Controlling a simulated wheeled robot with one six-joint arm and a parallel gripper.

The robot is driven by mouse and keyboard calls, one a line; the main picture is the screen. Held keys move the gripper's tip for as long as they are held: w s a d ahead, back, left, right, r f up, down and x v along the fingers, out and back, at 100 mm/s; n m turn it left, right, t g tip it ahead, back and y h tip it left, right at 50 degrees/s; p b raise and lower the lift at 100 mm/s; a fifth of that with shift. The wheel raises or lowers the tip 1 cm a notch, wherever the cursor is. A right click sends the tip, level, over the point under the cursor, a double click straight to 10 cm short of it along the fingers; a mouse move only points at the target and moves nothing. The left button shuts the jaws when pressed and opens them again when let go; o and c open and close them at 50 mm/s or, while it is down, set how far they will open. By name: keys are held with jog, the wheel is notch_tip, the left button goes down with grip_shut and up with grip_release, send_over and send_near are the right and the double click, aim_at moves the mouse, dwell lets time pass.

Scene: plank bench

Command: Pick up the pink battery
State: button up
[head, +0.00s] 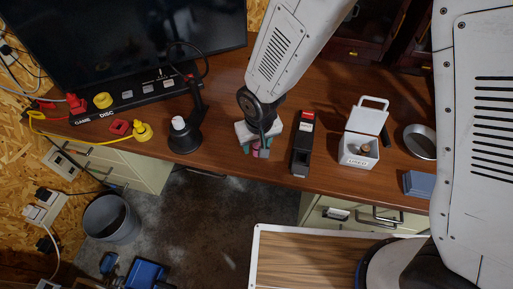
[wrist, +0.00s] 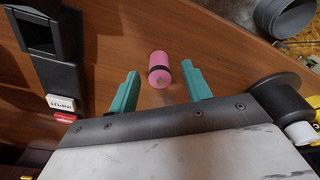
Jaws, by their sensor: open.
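The pink battery (wrist: 159,68) lies on the wooden bench top (wrist: 115,40), a pink cylinder with a dark band. In the wrist view it sits between and a little beyond the teal fingertips of my gripper (wrist: 157,83). The fingers are apart and there is a gap on each side of the battery. In the head view my gripper (head: 255,148) is low over the front part of the bench, and a bit of the pink battery (head: 256,154) shows between its fingers. The rest of the battery is hidden there.
A black dispenser with a red and white top (head: 301,145) stands just right of my gripper. A white lidded box (head: 359,150) is farther right. The bench's front edge is close to the battery.

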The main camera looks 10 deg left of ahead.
jog(key=shift+f, duration=0.35)
jog(key=c, duration=1.1)
jog(key=shift+o, duration=0.2)
